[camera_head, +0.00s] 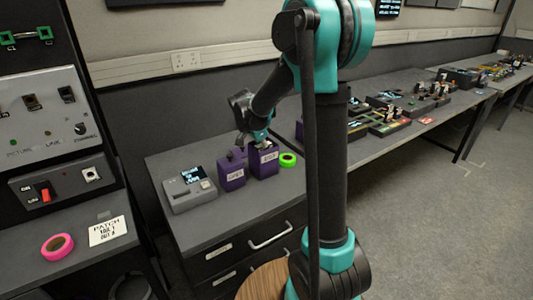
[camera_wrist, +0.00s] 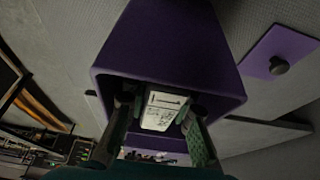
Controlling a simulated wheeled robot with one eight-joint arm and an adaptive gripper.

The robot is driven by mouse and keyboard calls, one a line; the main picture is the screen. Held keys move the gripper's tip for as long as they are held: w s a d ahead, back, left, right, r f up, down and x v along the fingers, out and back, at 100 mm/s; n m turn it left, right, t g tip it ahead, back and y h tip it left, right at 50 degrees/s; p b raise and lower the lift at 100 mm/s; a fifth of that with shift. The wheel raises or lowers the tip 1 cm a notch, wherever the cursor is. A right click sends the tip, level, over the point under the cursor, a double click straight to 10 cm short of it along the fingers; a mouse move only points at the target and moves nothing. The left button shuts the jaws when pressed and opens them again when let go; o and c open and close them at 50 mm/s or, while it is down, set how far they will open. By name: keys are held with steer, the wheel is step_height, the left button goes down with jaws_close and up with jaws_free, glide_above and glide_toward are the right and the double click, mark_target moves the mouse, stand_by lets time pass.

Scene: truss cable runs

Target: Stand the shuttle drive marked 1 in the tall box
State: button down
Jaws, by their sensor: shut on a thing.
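The tall purple box (camera_head: 264,165) stands on the grey bench and has a pale label on its front. In the wrist view the same purple box (camera_wrist: 165,35) shows its open mouth toward me. My gripper (camera_head: 259,143) is right over that mouth. In the wrist view my gripper (camera_wrist: 160,130) is shut on the shuttle drive (camera_wrist: 162,108), a pale slab with small print. The drive is at the mouth, its far end hidden inside the box. I cannot read its mark or tell whether it touches the box floor.
A shorter purple box (camera_head: 232,177) with a dark knob on top stands just left of the tall box. A grey device with a screen (camera_head: 189,189) is further left. A green tape roll (camera_head: 287,160) lies close on the right. More equipment (camera_head: 390,115) lines the bench beyond.

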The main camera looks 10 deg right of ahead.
mark_target(270, 142)
steer(key=c, duration=1.2)
jaws_free()
steer(key=c, duration=0.3)
steer(key=shift+c, duration=0.2)
steer(key=shift+r, duration=3.8)
